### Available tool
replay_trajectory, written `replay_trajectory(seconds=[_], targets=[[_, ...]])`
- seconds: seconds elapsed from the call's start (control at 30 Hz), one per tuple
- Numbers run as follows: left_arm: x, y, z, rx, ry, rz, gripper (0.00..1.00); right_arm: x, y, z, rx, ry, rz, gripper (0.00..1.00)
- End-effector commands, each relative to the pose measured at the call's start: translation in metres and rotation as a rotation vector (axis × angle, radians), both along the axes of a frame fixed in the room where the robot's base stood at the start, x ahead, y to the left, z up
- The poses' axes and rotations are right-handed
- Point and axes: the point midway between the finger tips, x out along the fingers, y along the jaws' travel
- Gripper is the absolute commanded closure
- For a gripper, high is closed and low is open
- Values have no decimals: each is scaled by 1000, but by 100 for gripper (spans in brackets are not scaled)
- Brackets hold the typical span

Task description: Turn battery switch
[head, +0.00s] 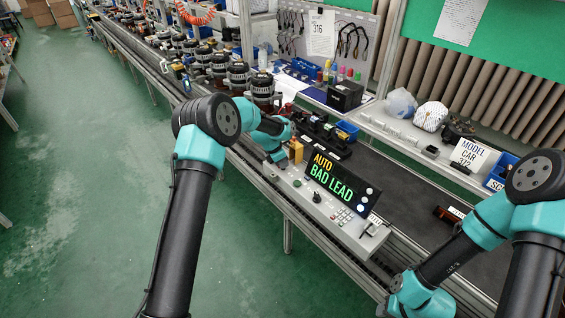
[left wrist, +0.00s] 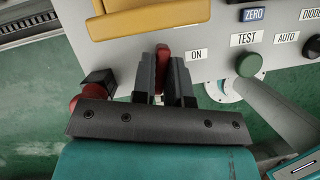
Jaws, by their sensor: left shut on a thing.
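A red switch lever (left wrist: 163,62) shows in the left wrist view, beside the "ON" label (left wrist: 197,54) on the grey test panel (left wrist: 220,30). My left gripper (left wrist: 163,80) is shut on this lever, one dark finger on each side. In the head view my left gripper (head: 277,157) is at the left end of the panel (head: 322,212), and my own wrist hides the lever. The display (head: 335,182) reads "AUTO" and "BAD LEAD". My right arm is at the lower right of the head view; its fingers are not visible.
A yellow block (left wrist: 150,18) sits just above the lever in the left wrist view. A green knob (left wrist: 249,65) is to the right under "TEST". A red part (left wrist: 92,95) is left of the fingers. Several alternators stand on the conveyor behind, and the floor at left is clear.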

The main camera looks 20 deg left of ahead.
Motion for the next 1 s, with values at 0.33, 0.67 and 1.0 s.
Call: replay_trajectory(seconds=[0.33,0.67,1.0], targets=[[1,1,0,-1,0,-217,100,0,0,0,0,0,0,57],[2,1,0,-1,0,-462,100,0,0,0,0,0,0,57],[2,1,0,-1,2,-585,100,0,0,0,0,0,0,57]])
